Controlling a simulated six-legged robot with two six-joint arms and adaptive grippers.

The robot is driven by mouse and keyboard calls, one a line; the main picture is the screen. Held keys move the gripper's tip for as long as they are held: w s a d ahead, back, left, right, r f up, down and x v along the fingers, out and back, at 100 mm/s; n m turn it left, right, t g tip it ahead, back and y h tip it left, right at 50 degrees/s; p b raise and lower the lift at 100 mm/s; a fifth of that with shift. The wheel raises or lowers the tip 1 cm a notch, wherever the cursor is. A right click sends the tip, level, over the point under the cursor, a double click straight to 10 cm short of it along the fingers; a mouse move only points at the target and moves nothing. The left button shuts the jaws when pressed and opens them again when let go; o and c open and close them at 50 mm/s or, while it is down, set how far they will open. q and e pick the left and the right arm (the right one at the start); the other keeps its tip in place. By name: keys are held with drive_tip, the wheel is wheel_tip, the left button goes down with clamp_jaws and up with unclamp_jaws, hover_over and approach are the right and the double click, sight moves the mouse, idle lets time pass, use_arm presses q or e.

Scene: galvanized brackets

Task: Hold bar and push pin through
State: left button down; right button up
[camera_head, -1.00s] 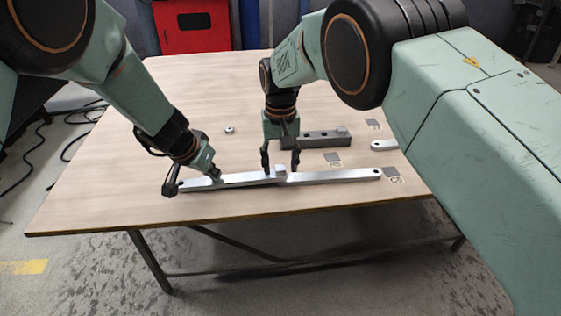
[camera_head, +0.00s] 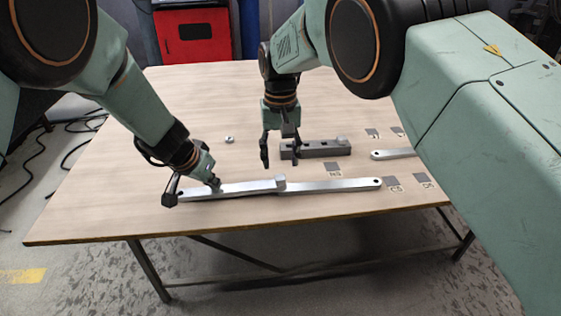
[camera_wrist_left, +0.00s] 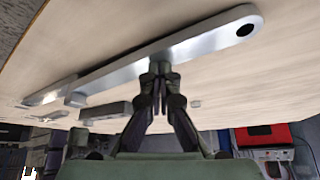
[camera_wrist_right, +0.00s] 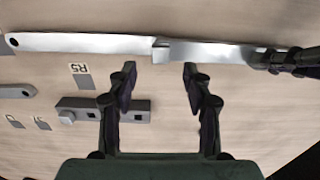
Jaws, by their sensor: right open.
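Two flat silver bars overlap end to end near the front table edge: the left bar (camera_head: 240,188) and the right bar (camera_head: 335,185). My right gripper (camera_head: 279,158) is open and empty, behind and above the overlap. In the right wrist view (camera_wrist_right: 157,75) its fingers point towards the joint, apart from it.
A dark grey block (camera_head: 322,149) with a light piece on its right end lies behind the right gripper. A small nut-like piece (camera_head: 229,139) lies further left. Another bar (camera_head: 392,154) is partly hidden by my right arm. Labelled grey squares mark the table (camera_head: 300,95).

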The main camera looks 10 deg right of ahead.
drive_tip(key=shift+r, duration=0.55)
use_arm(q)
drive_tip(key=shift+s+a+r, duration=0.2)
drive_tip(key=shift+s+r, duration=0.1)
drive_tip(key=shift+r, duration=0.3)
use_arm(e)
drive_tip(key=shift+f, duration=0.2)
use_arm(q)
drive_tip(key=shift+b+v, duration=0.35)
drive_tip(key=shift+v, duration=1.45)
use_arm(e)
drive_tip(key=shift+f, duration=0.15)
use_arm(q)
drive_tip(key=shift+s+a+r, duration=0.1)
drive_tip(key=shift+s+r, duration=0.1)
drive_tip(key=shift+r, duration=0.25)
